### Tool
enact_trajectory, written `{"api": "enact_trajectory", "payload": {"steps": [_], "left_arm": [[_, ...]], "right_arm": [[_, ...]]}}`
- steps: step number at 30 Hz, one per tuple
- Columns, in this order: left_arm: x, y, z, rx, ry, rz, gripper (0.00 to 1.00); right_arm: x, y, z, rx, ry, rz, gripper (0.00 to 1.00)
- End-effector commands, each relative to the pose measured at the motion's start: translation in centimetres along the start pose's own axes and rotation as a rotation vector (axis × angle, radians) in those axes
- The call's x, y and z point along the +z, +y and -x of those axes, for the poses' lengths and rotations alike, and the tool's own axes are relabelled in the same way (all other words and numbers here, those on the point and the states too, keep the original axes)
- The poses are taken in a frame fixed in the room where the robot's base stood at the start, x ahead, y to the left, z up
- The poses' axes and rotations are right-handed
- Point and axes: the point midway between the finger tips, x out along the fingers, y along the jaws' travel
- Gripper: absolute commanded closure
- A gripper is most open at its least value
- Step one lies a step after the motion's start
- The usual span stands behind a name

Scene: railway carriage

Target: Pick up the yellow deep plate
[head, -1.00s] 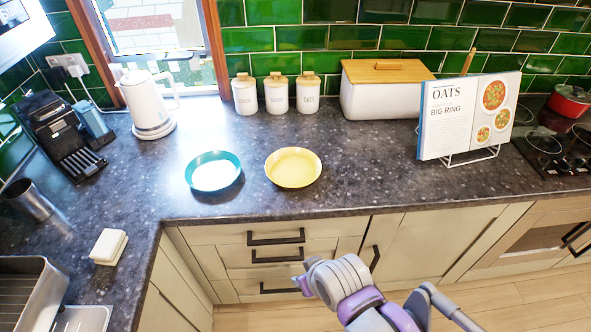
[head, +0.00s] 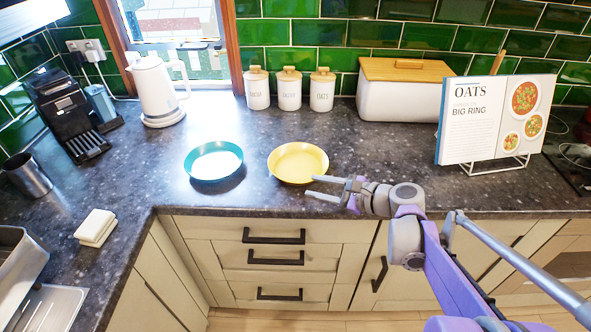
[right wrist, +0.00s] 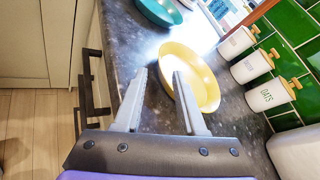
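The yellow deep plate (head: 298,162) sits upright on the dark counter, right of a teal deep plate (head: 214,161). My right gripper (head: 314,187) comes in from the right, just in front of the yellow plate's near right side. Its two fingers are apart with nothing between them. In the right wrist view, the yellow plate (right wrist: 202,82) lies just beyond the fingertips (right wrist: 158,72), and the right finger overlaps its near rim in the picture. I cannot tell whether they touch. My left gripper is not in view.
Three white canisters (head: 289,90) and a white bread box (head: 398,95) stand behind the plates. A cookbook on a stand (head: 490,120) is at right. A white kettle (head: 157,92) and coffee machine (head: 66,115) are at left. The counter (head: 140,180) around the plates is clear.

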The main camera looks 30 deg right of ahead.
Motion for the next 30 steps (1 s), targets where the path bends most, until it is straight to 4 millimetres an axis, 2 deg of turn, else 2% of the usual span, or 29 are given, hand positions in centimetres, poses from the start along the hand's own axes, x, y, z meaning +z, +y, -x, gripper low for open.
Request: {"api": "enact_trajectory", "payload": {"steps": [6,13,21,30], "left_arm": [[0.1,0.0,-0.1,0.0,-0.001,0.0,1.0],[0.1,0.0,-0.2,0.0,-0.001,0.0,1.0],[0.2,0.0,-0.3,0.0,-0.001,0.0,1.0],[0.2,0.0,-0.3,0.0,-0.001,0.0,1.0]], "right_arm": [[0.1,0.1,-3.6,0.005,-0.002,0.003,0.6],[0.0,0.0,-5.4,0.004,-0.001,0.004,0.6],[-0.2,-0.2,-9.2,0.005,0.0,0.006,0.6],[-0.2,-0.2,-9.8,0.003,0.001,0.006,0.6]]}}
